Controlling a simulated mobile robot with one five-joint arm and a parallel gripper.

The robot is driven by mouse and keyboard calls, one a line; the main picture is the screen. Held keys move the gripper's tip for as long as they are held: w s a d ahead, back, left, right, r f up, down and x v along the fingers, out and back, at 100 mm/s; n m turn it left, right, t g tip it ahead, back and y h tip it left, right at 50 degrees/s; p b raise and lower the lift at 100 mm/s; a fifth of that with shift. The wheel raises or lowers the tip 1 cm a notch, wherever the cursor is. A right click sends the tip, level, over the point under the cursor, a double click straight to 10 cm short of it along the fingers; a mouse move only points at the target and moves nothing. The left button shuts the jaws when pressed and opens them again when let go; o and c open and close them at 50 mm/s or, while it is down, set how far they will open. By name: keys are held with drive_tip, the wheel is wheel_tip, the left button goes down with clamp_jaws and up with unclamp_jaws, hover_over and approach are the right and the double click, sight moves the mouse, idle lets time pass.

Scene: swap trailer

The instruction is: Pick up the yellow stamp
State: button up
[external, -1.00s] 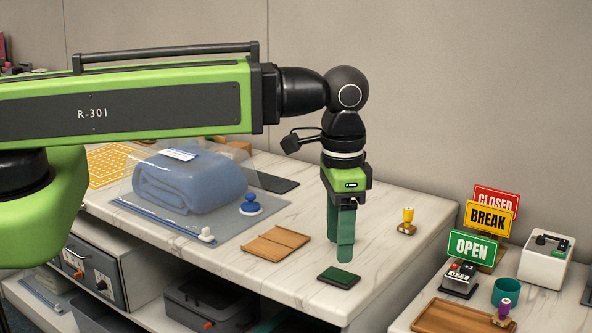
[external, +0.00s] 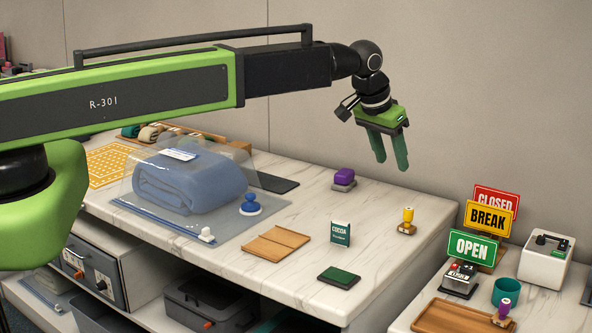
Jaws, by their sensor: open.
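The yellow stamp (external: 407,221) stands upright on the white marbled counter (external: 270,292), near its right edge, with a yellow knob on a wooden base. My gripper (external: 391,167) is open and empty. Its two green fingers point down and slightly right. In the picture they are above and a little left of the stamp, apart from it. How far they are from it in depth I cannot tell.
A purple-topped stamp (external: 344,179), a green cocoa packet (external: 341,232), a dark green pad (external: 339,277) and a wooden board (external: 276,242) share the counter. The OPEN sign (external: 474,247) and a wooden tray (external: 452,318) are on the lower right surface.

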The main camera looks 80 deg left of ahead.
sight(407, 209)
drive_tip(key=b+x, duration=1.1)
drive_tip(key=x, duration=0.1)
drive_tip(key=shift+f, duration=0.25)
drive_tip(key=shift+f+b, duration=0.1)
drive_tip(key=shift+b, duration=0.2)
drive_tip(key=b+x, duration=0.4)
drive_tip(key=x, duration=0.1)
drive_tip(key=shift+w+d+b, duration=0.3)
drive_tip(key=shift+w+b, duration=0.05)
clamp_jaws()
